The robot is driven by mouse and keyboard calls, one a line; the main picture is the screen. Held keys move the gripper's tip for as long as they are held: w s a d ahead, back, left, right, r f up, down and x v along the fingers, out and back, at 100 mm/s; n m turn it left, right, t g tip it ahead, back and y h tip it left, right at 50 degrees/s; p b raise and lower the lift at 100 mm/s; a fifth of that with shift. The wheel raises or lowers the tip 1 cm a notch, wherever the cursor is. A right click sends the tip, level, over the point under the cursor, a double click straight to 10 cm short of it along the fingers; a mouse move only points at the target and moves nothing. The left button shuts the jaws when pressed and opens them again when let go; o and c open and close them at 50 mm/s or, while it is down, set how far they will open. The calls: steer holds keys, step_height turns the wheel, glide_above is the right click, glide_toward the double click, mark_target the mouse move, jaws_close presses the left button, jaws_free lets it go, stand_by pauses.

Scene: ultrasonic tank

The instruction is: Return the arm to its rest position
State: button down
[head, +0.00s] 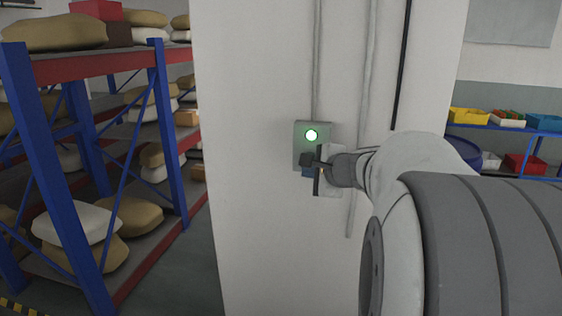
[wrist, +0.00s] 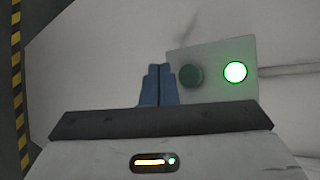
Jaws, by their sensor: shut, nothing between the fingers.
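My gripper (head: 307,165) is extended toward a white pillar and overlaps the lower part of a grey control box (head: 299,133) on it. In the wrist view, the blue fingers of my gripper (wrist: 159,70) are shut together with nothing between them. They are beside the left edge of the control box (wrist: 214,56). The box has a dark green button (wrist: 191,76) and a lit green lamp (wrist: 235,72). The lamp also shows in the head view (head: 311,135), while the button is hidden there behind my gripper. I cannot tell whether the fingers touch the box.
The white pillar (head: 255,220) fills the middle, with conduits running up it. A blue and red rack (head: 100,65) with several sacks stands at left. A blue shelf (head: 546,129) with bins is behind at right. Floor shows between the rack and pillar.

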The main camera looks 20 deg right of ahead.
steer(key=s+a+f+n+g+y, duration=0.1)
steer(key=s+a+f+n+g, duration=0.3)
steer(key=a, duration=0.4)
steer(key=s+a+f+n+g+y, duration=0.1)
steer(key=s+a+f+n, duration=0.2)
steer(key=s+a+n, duration=0.35)
steer(key=s+a+f+n+g+h, duration=0.1)
steer(key=s+f+n+g, duration=0.1)
steer(key=s+f+n, duration=0.2)
steer(key=s+a+f+n+g+h, duration=0.1)
steer(key=s+f+n+g+h, duration=0.1)
steer(key=s+n, duration=0.4)
steer(key=s+f, duration=0.1)
steer(key=s, duration=0.2)
steer(key=shift+a+f+g, duration=0.2)
steer(key=shift+f+g, duration=0.15)
steer(key=shift+g, duration=0.05)
